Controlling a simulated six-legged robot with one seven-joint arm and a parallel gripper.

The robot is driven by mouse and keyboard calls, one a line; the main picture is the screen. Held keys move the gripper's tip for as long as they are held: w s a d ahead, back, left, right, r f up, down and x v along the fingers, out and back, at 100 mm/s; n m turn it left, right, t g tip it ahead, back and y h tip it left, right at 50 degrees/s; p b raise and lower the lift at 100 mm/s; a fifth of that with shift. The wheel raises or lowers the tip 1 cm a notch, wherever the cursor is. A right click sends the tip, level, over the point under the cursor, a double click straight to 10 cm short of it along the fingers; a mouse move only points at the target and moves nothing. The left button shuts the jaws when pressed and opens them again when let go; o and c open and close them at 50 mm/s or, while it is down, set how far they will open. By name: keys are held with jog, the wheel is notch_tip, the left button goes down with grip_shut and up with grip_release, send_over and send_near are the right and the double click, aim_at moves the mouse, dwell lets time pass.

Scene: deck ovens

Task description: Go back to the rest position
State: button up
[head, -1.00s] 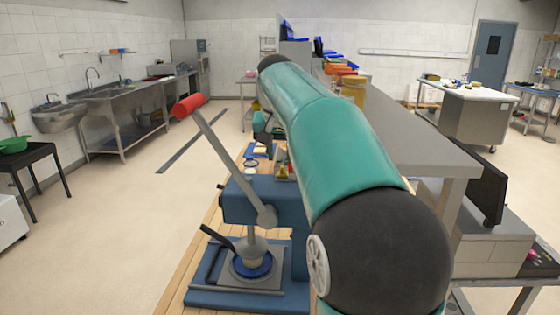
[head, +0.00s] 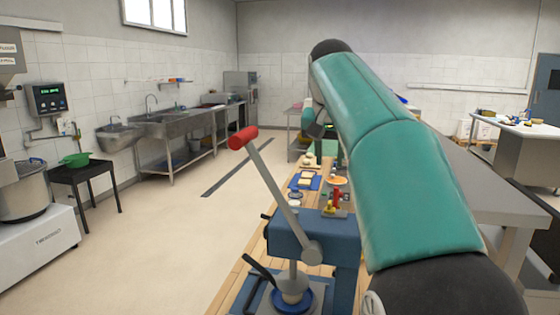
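My arm fills the right middle of the head view, with teal links and dark joints. It reaches forward over the wooden bench (head: 247,262). My gripper is hidden behind the arm, except perhaps for a small dark part near the bench's far end. I cannot see its fingers or whether it holds anything. A blue lever press (head: 313,231) with a red-tipped handle (head: 242,138) stands on the near end of the bench, left of my arm. The handle is raised and tilted to the left.
Small items and a blue mat (head: 305,181) lie behind the press. A grey counter (head: 485,185) runs along the right. Sinks (head: 175,117) line the left wall, with a black stand (head: 85,178) holding a green bowl (head: 75,159). The floor on the left is clear.

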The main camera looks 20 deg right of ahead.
jog(key=s+a+f+n+t+y, duration=0.1)
jog(key=s+a+f+n, duration=0.3)
jog(key=s+a+f, duration=0.75)
jog(key=s+a+f+n+y, duration=0.1)
jog(key=s+a+f, duration=0.3)
jog(key=f, duration=0.3)
jog(key=s+a+f+n+t, duration=0.1)
jog(key=s+a+f+n, duration=0.1)
jog(key=s+a+f, duration=0.2)
notch_tip(320, 180, down, 4)
jog(key=s, duration=0.2)
jog(key=shift+s+a+y, duration=0.35)
jog(key=shift+s+y, duration=0.05)
jog(key=shift+o, duration=0.4)
jog(key=shift+r, duration=0.1)
